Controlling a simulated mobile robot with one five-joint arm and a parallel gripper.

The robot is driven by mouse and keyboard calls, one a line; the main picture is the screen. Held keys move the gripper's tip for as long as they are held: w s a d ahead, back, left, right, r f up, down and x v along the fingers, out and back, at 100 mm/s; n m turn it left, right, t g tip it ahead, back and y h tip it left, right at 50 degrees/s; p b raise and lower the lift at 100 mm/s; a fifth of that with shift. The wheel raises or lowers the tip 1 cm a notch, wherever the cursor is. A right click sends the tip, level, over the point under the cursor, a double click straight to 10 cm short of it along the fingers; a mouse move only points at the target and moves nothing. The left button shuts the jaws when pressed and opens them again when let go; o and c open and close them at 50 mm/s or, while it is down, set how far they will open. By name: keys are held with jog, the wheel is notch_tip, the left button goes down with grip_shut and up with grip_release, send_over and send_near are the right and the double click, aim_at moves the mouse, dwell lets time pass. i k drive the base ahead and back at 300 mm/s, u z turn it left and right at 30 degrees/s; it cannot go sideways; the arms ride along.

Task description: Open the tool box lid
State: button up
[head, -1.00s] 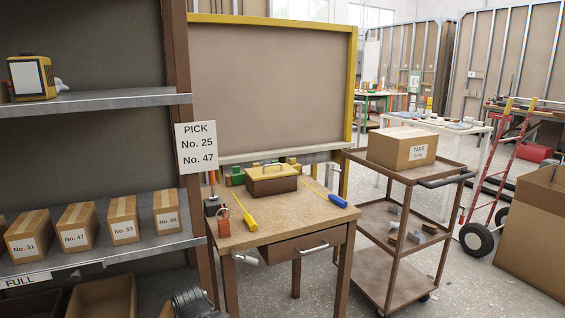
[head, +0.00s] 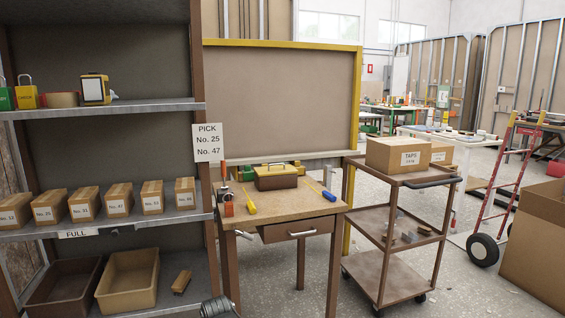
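The tool box (head: 276,181) stands on the wooden workbench (head: 311,205), towards its back edge. It has a brown body and a yellow-tan lid (head: 276,170) with a handle on top. The lid looks shut. Its front side faces me, and a latch is too small to make out. My gripper is not in view.
A yellow-handled tool (head: 249,206) and a blue-handled tool (head: 328,196) lie on the bench. A shelf rack (head: 110,111) with boxes stands left, and a brown cart (head: 391,247) carrying cartons stands right. A grey ribbed object (head: 217,307) shows at the bottom edge.

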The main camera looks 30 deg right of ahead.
aim_at(285, 168)
jog(key=z, duration=0.3)
jog(key=i, duration=1)
